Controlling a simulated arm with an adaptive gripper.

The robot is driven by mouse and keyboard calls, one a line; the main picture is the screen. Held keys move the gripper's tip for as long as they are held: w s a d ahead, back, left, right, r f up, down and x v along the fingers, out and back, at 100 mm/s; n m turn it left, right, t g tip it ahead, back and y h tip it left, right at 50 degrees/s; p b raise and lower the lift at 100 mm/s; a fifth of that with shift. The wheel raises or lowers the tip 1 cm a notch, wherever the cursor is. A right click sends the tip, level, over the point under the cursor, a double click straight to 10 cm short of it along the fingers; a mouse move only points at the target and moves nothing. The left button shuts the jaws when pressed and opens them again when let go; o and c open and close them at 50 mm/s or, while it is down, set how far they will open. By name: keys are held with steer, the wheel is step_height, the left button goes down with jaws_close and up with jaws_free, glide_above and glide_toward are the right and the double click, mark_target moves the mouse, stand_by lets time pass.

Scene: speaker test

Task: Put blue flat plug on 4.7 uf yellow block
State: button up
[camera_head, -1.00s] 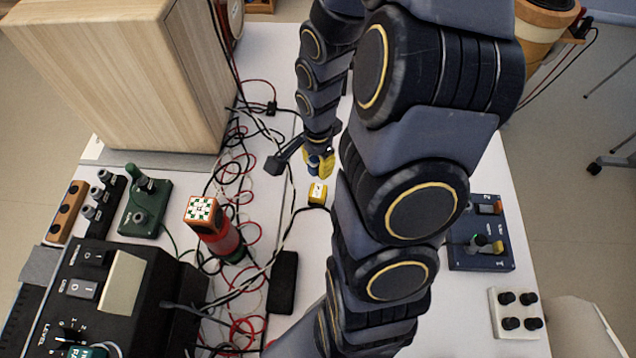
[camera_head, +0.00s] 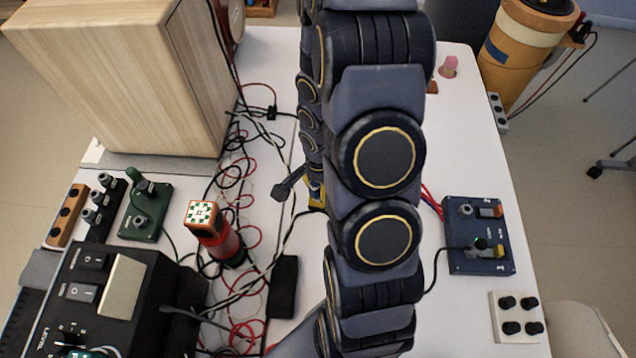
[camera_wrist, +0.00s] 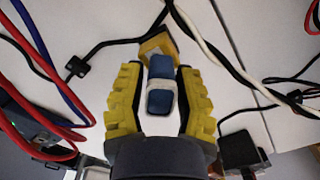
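The blue flat plug (camera_wrist: 160,70), with a white band around it, sits between the yellow ridged fingers of my gripper (camera_wrist: 160,92) in the wrist view. In the head view my gripper (camera_head: 316,192) is low at the table's middle. My arm hides the plug and most of the block there.
Tangled cables (camera_head: 230,165) lie left of the gripper, with a red cylinder (camera_head: 218,240) and a black box (camera_head: 283,287) nearby. A large wooden speaker (camera_head: 110,75) stands back left. A blue switch box (camera_head: 478,236) is at the right. Bare table (camera_head: 455,130) shows behind it.

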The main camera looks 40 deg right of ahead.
stand_by(0.3)
step_height(320, 180, up, 11)
steer(key=shift+r, duration=0.7)
steer(key=s+a+r+n+g, duration=0.1)
steer(key=s+a+r+n, duration=1.1)
steer(key=n, duration=0.6)
steer(key=s+a, duration=0.1)
steer(key=a, duration=0.1)
steer(key=shift+s+a+g, duration=0.2)
steer(key=shift+a+g, duration=0.2)
steer(key=shift+r, duration=0.1)
